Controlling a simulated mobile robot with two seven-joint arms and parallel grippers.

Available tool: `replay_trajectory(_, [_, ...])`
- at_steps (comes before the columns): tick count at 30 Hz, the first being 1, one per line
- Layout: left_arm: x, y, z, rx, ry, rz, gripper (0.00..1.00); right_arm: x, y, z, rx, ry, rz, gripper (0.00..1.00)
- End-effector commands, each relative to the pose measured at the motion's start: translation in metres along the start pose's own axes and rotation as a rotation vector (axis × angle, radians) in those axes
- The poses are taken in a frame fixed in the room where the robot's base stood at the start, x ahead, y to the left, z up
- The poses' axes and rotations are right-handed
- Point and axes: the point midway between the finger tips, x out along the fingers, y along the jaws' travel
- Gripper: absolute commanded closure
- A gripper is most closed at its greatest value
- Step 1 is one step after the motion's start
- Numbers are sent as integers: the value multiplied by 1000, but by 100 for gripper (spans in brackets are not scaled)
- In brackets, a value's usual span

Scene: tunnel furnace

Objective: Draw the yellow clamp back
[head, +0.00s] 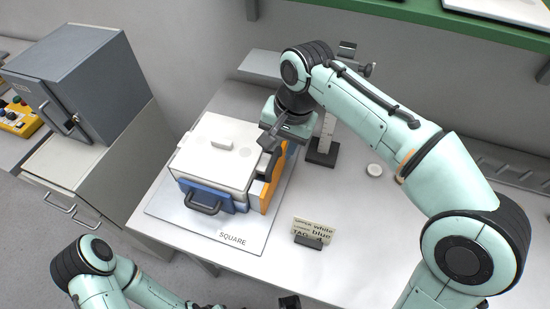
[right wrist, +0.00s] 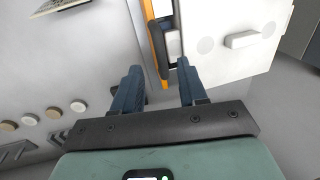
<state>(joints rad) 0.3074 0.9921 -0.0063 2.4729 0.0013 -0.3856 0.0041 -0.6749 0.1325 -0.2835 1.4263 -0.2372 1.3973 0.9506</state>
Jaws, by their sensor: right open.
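The yellow clamp (head: 270,190) is an orange-yellow plate upright along the right side of a box with a white top (head: 216,150) and a blue lower part (head: 225,202). In the right wrist view the clamp (right wrist: 155,45) is a thin strip with a dark bar beside it. My right gripper (head: 268,140) is at the box's far right corner, over the clamp's far end. Its open fingers (right wrist: 159,66) stand on either side of the clamp's end; I cannot tell whether they touch it. My left arm (head: 100,275) is at the lower left; its gripper is mostly cut off by the bottom edge.
The box stands on a mat (head: 225,237) marked SQUARE. A small tag card (head: 314,232) stands to its right, and a dark-based stand (head: 323,150) behind it. A white disc (head: 374,170) lies farther right. A grey cabinet (head: 75,75) is at the left. The front right table is clear.

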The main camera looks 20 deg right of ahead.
Motion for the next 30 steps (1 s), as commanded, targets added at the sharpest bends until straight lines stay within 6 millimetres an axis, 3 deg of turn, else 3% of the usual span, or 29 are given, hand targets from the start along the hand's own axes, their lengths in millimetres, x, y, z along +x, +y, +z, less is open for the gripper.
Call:
replay_trajectory(3, [6,-2,1,-1,-2,-1,100,25,1,1,-1,-2,3,58])
replay_trajectory(9, [10,-4,1,-1,-4,-1,100,47,0,0,-1,-1,1,58])
replay_trajectory(20, [11,-4,1,-1,-4,-1,100,53,0,0,-1,-1,0,58])
replay_trajectory(21, [11,-4,1,-1,-4,-1,100,53,0,0,-1,-1,0,61])
replay_trajectory(24, [11,-4,1,-1,-4,-1,100,53,0,0,-1,-1,0,94])
replay_trajectory(25, [11,-4,1,-1,-3,-1,100,53,0,0,-1,-1,0,100])
replay_trajectory(30, [11,-4,1,-1,-4,-1,100,52,1,0,0,-1,0,100])
